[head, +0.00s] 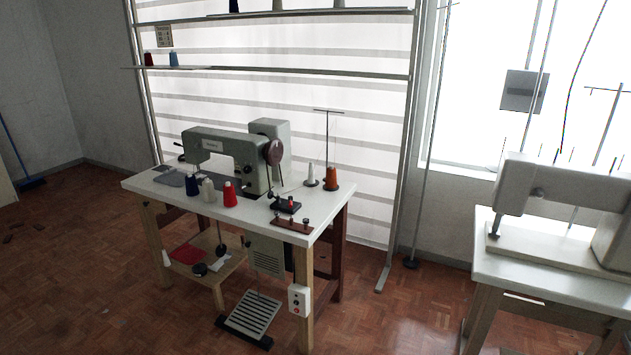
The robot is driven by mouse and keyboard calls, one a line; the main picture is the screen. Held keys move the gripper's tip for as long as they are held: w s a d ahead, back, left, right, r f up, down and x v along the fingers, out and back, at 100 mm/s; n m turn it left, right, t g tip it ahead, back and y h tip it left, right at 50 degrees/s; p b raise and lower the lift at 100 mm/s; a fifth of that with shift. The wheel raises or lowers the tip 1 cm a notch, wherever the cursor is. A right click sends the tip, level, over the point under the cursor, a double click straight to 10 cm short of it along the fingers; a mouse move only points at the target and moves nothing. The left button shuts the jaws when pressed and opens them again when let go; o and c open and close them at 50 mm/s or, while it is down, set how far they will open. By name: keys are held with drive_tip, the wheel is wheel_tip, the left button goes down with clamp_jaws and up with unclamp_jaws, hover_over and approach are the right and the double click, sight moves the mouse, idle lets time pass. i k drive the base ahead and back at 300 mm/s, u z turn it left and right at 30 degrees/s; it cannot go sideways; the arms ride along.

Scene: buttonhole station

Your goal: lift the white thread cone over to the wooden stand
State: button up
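A white thread cone (310,174) stands upright on a dark round base at the back right of the sewing table, beside an orange cone (331,178) and a thin thread pole. A cream-white cone (208,190) stands near the table's front left, between a navy cone (192,186) and a red cone (229,195). A small white cone (166,258) shows low down by the lower wooden shelf. A brown wooden stand (291,225) with small pegs lies at the table's front right corner; the pegs look empty. My gripper is not in view.
The sewing machine (232,148) fills the back of the white-topped table (262,218). A small black box (286,205) with a red part sits behind the wooden stand. A second machine table (530,268) stands at right.

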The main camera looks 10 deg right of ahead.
sight(310, 167)
drive_tip(key=k, duration=0.95)
drive_tip(key=u, duration=0.35)
drive_tip(key=i, duration=0.35)
drive_tip(key=u, duration=0.7)
drive_tip(key=i, duration=1.5)
drive_tip(key=z, duration=0.3)
